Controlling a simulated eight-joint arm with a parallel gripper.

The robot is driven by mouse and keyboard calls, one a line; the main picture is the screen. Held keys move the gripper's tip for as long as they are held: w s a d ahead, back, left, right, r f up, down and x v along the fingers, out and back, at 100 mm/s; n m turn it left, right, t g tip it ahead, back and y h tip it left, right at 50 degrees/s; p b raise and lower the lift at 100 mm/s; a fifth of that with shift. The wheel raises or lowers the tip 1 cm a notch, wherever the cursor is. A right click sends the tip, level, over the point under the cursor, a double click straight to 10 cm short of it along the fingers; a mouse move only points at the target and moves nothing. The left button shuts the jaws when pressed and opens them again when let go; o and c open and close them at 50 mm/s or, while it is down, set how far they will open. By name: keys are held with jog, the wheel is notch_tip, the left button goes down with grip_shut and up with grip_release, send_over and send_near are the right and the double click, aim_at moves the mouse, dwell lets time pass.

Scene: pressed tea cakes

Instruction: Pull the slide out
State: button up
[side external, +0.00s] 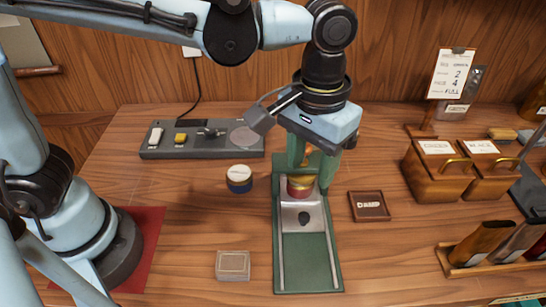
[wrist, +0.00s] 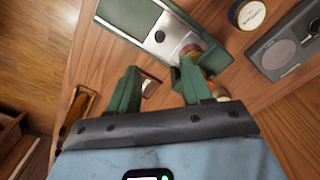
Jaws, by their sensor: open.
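The green press base (side external: 308,265) lies on the table with two pale rails along it. The metal slide (side external: 290,222) sits between the rails, near the far half, with a black knob (side external: 304,217) on it. A red and gold round tin (side external: 300,186) stands at the slide's far end. My gripper (side external: 316,172) is open, with green fingers pointing down over the far end of the press. In the wrist view, the slide (wrist: 176,28) and knob (wrist: 160,36) lie beyond the open fingers (wrist: 157,68), apart from them. Nothing is seen between the fingertips.
A round blue-and-cream tin (side external: 239,180) and a small pale box (side external: 233,265) stand left of the press. A "DAMP" tray (side external: 369,206) lies to the right. Wooden boxes (side external: 440,175) and a tube rack (side external: 490,262) stand farther right. A grey panel (side external: 165,152) is behind left.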

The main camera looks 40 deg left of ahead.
aim_at(304, 216)
notch_tip(304, 216, down, 12)
dwell(0.6)
grip_shut()
dwell(0.3)
